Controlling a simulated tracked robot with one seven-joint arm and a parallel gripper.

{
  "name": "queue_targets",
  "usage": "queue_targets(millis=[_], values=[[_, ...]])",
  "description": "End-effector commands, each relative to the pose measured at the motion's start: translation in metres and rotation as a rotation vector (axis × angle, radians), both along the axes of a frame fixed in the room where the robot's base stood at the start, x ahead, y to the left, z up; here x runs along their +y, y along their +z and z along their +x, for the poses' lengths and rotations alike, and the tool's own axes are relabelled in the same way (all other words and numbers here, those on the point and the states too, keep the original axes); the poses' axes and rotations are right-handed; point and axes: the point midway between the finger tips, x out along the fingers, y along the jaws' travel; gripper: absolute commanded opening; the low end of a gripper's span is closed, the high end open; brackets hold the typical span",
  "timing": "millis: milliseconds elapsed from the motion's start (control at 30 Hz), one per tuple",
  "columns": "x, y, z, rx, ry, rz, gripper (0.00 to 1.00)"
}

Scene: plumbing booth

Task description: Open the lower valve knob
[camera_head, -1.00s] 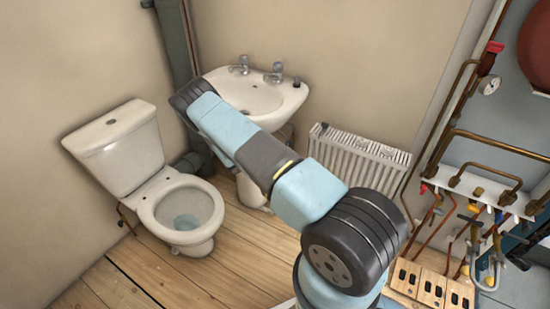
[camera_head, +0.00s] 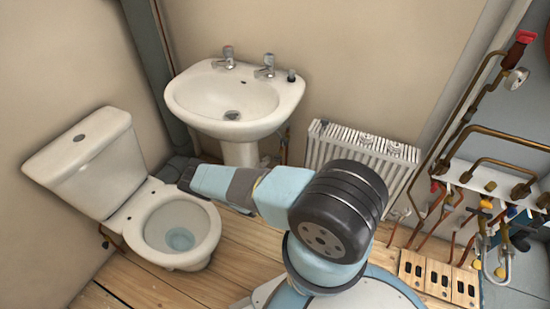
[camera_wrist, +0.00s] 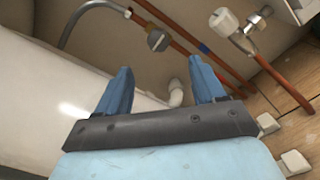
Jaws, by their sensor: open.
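In the wrist view my gripper (camera_wrist: 160,66) is open, with its two blue fingers apart and nothing between them. A white valve knob (camera_wrist: 224,20) with a metal body is on pipework at upper right, beyond and right of the right finger. Neither touches the fingers. I cannot tell which is the lower valve knob. In the head view my arm reaches low between the toilet and the basin pedestal; its fingers are not discernible there.
The white toilet (camera_head: 100,165) stands left, the basin (camera_head: 235,95) on its pedestal (camera_head: 240,153) behind. A radiator (camera_head: 350,150) and copper pipework (camera_head: 500,135) are on the right. White ceramic (camera_wrist: 60,75) fills the wrist view's left. Wooden floor (camera_head: 180,285) is clear in front.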

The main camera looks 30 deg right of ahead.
Motion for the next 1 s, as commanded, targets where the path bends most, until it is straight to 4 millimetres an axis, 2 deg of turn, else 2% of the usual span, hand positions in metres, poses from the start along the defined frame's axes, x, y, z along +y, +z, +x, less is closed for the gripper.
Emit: queue_targets(millis=[167,700,1000], values=[[-0.009,-0.001,0.010,-0.001,0.006,0.000,0.69],[-0.081,-0.001,0.067,-0.001,0.006,0.001,0.69],[-0.102,-0.001,0.083,0.001,0.006,-0.001,0.69]])
